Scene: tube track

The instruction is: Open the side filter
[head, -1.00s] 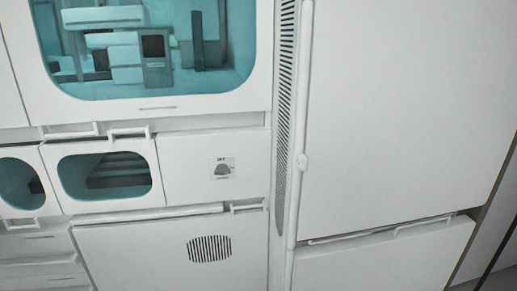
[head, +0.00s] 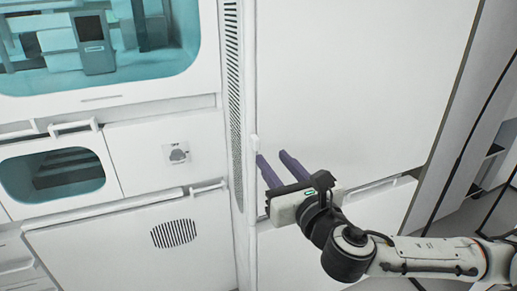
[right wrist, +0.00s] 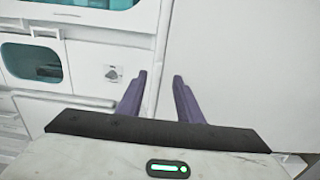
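The side filter appears to be the tall, narrow perforated panel (head: 233,90) set between the left cabinets and the large white panel. A thin white vertical rail runs along its right side, with a small rounded knob (head: 254,141) on it. My right gripper (head: 273,157) is open and empty, its two purple fingers pointing toward the rail, just right of and below the knob in the picture. In the right wrist view the spread fingers (right wrist: 159,77) reach toward the rail, with nothing between them. I cannot tell the exact gap to the rail. My left gripper is not in view.
A large flat white panel (head: 360,75) fills the right side. On the left are a big teal window (head: 130,60), a smaller window (head: 62,174) and a lower door with a round vent (head: 174,233). Open floor shows at the far right.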

